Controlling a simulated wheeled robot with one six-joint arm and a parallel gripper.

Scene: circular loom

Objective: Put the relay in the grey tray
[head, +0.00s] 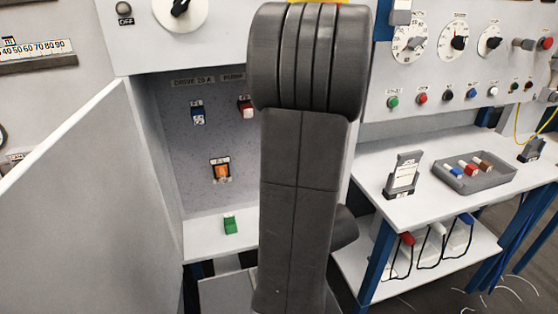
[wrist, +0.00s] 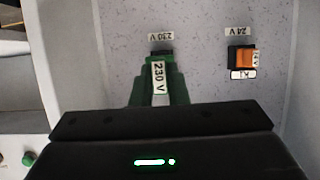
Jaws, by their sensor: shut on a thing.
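In the wrist view my gripper (wrist: 159,92) is shut on a relay (wrist: 158,75) with a white "230 V" label. Green surfaces flank the label; I cannot tell where relay and fingers divide. The relay is in front of the wall panel at the place marked 230 V, close to a dark socket (wrist: 161,52). I cannot tell whether it is seated or clear of the socket. In the head view my arm hides gripper and relay. The grey tray (head: 478,187) stands on the right bench and holds a blue, a red and a brown block.
An orange relay (wrist: 242,56) sits right of the held one in the wrist view. Blue (head: 198,113) and red (head: 246,107) parts are higher on the panel. A card holder (head: 403,175) stands left of the tray.

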